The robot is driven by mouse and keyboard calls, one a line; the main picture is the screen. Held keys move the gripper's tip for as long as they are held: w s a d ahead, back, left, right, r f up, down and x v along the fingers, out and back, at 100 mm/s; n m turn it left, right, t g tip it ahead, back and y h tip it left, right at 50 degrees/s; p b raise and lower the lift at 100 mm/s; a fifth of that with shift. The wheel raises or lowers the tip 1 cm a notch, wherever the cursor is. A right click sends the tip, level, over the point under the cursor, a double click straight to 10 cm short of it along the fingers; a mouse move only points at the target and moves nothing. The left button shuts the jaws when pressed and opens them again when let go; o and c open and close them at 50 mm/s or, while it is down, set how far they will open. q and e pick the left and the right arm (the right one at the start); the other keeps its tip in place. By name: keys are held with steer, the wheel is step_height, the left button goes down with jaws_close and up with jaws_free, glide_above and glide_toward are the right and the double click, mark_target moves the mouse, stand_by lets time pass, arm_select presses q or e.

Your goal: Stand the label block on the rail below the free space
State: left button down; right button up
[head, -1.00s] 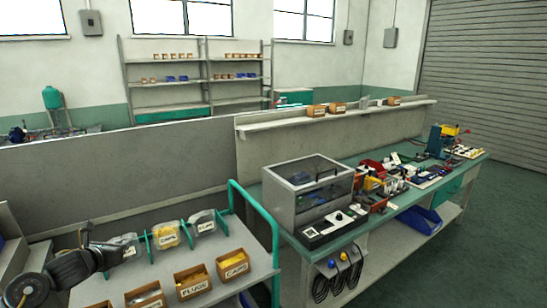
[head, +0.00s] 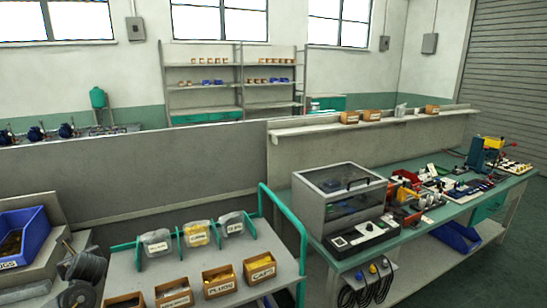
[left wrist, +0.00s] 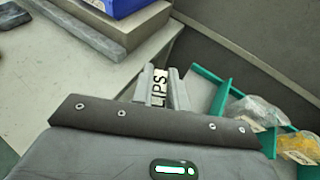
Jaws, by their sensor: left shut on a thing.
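My left gripper (left wrist: 162,88) is shut on the label block (left wrist: 158,88), a small white block with black letters; "LIPS" is readable. In the left wrist view the block stands between the two grey fingers, over or near the edge of a light grey surface. In the head view my left arm is at the lower left, and the fingers and block are too small to make out clearly. A green rack (head: 217,238) on the trolley holds clear bags with white labels; it also shows at the right of the left wrist view (left wrist: 222,98). My right gripper is not in view.
Labelled brown boxes, among them plugs (head: 219,281) and caps (head: 254,273), stand along the trolley's front. A blue bin (head: 38,233) sits on a grey stand at left. A grey partition (head: 140,175) rises behind. A workbench with a clear-lidded machine (head: 340,200) is at right.

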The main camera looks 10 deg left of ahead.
arm_select(q)
steer(key=shift+s+f+n+g+y, duration=0.6)
steer(key=shift+s+n+g, duration=0.35)
steer(key=shift+s, duration=1)
steer(key=w+d+r+m+t+h, duration=0.25)
steer(key=w+d+r, duration=0.2)
steer(key=d, duration=0.65)
steer(key=w+d+r+m+t+h, duration=0.25)
steer(key=d+r+m, duration=0.2)
steer(key=d, duration=0.55)
steer(key=s+d+r+m+t+h, duration=0.1)
steer(key=s+d+r+m+h, duration=0.15)
steer(key=d, duration=0.55)
steer(key=s+d+r+m+t+h, duration=0.1)
steer(key=s+d+r+m+h, duration=0.2)
steer(key=d, duration=0.6)
steer(key=s+d+r+m+t+h, duration=0.1)
steer(key=d+r+t+h, duration=0.1)
steer(key=d+r, duration=0.45)
step_height(320, 180, down, 12)
steer(key=d+b, duration=0.1)
steer(key=b, duration=0.9)
steer(key=shift+d, duration=0.25)
steer(key=shift+g, duration=0.25)
steer(key=shift+f, duration=0.1)
